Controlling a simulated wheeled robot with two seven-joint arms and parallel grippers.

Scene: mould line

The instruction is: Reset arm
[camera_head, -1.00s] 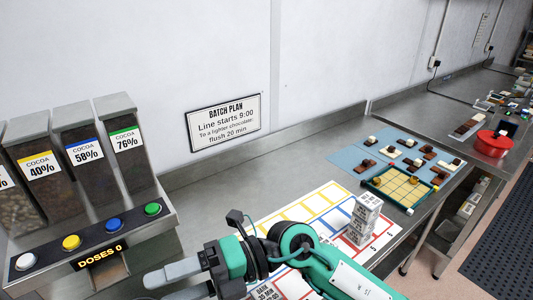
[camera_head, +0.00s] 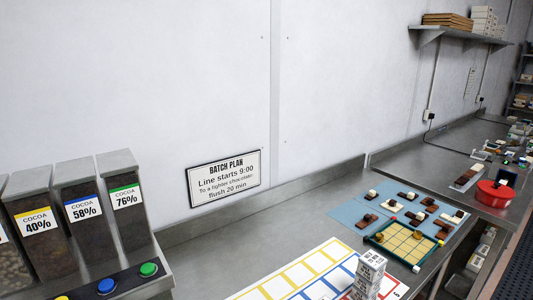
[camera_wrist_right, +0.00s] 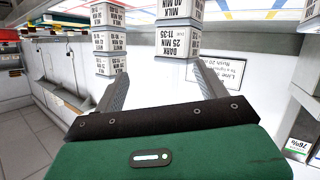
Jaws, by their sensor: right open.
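My right gripper (camera_wrist_right: 160,80) shows in the right wrist view, its two grey fingers spread with nothing between them. Past the fingertips are two stacks of white blocks with black print. The nearer stack (camera_wrist_right: 178,38) has a block reading "DARK 25 MIN 11:35"; the other stack (camera_wrist_right: 108,40) stands to its left. In the head view a stack of printed white blocks (camera_head: 370,268) stands on the white board with coloured frames (camera_head: 300,280). Neither arm shows in the head view. My left gripper is not in view.
Cocoa dispensers (camera_head: 80,215) with coloured buttons stand at the left. A batch plan sign (camera_head: 223,177) hangs on the wall. Right of the board are a green-framed tray (camera_head: 378,238), a blue mat with chocolate pieces (camera_head: 352,216) and a red pot (camera_head: 495,193). The counter's back strip (camera_head: 270,225) is clear.

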